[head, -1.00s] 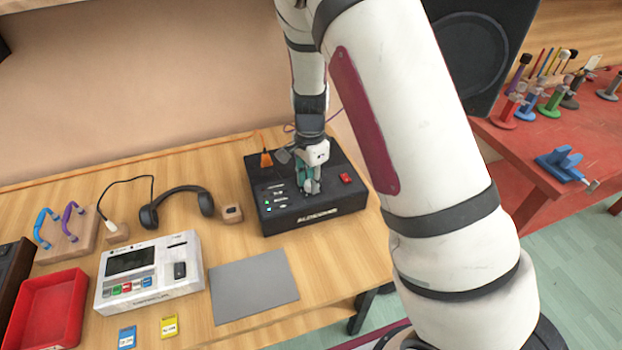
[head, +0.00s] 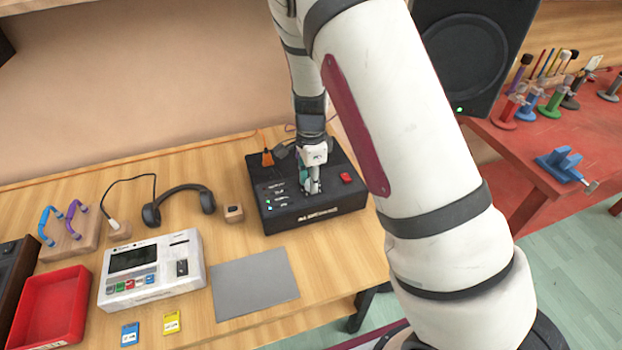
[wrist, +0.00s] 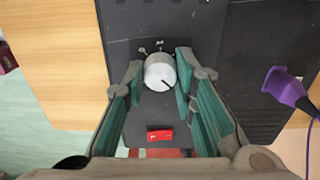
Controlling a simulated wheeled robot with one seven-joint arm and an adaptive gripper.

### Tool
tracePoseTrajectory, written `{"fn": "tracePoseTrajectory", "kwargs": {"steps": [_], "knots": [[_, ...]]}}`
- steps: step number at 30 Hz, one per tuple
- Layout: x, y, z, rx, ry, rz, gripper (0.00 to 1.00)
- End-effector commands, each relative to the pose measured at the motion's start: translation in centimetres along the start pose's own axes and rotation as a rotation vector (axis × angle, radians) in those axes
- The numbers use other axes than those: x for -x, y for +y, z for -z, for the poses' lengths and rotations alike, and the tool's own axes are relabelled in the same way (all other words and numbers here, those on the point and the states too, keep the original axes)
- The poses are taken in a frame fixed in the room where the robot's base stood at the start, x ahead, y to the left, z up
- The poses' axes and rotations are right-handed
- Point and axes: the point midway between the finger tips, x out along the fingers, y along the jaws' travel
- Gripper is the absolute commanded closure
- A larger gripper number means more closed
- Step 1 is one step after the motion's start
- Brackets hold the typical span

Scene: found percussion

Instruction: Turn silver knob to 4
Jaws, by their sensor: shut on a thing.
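The silver knob (wrist: 160,71) sits on top of a black box (head: 336,206) on the wooden table. In the wrist view it is round with a dark pointer line toward its lower right edge. My gripper (wrist: 158,84) has its teal-padded fingers on either side of the knob and is shut on it. In the head view my gripper (head: 311,187) points down onto the box, and the knob is hidden behind the fingers. Small marks show around the knob, but I cannot read a 4.
A red switch (head: 346,178) is on the box near the knob. An orange plug (head: 267,158) stands at the box's back left. A grey mat (head: 254,285), white device (head: 150,270), headphones (head: 178,203) and red tray (head: 50,308) lie left. A black speaker (head: 468,58) stands right.

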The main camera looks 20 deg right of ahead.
Motion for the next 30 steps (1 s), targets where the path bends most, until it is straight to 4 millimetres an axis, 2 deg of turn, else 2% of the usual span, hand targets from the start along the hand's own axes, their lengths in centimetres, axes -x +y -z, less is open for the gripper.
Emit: {"fn": "tracePoseTrajectory", "kwargs": {"steps": [1,3,12,16,30], "knots": [[0.1,-0.1,0.0,0.001,0.000,0.003,0.68],[0.1,-0.1,0.0,0.001,0.000,0.002,0.54],[0.1,0.0,0.0,0.001,0.000,0.001,0.54],[0.9,-0.1,-0.1,0.003,0.000,0.002,0.54],[9.7,-0.1,-0.1,0.002,-0.001,0.005,0.54]]}}
